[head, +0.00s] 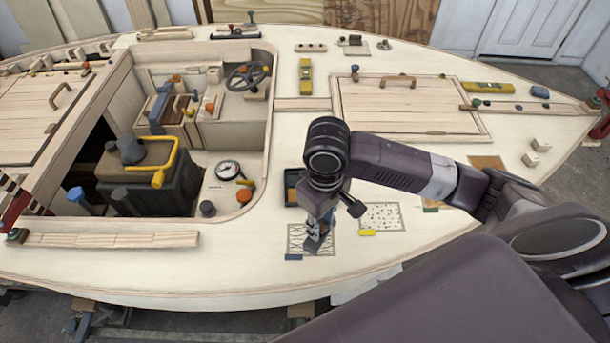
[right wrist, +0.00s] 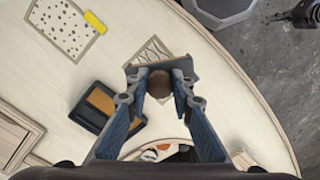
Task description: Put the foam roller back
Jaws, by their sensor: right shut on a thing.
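My right gripper (head: 316,224) points down over the front part of the pale deck. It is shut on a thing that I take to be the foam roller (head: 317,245). This is a small dark grey piece, and it shows over a square with a crossed-line pattern (head: 297,233). In the right wrist view the gripper's blue fingers (right wrist: 160,82) close around a round brown end, with a grey part (right wrist: 190,65) beyond the tips. I cannot tell whether the roller touches the deck.
A dark tray with an orange patch (right wrist: 87,119) lies beside the gripper. A dotted square (head: 382,216) with a yellow label lies to the right. The open cockpit with a black engine (head: 150,190) is left.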

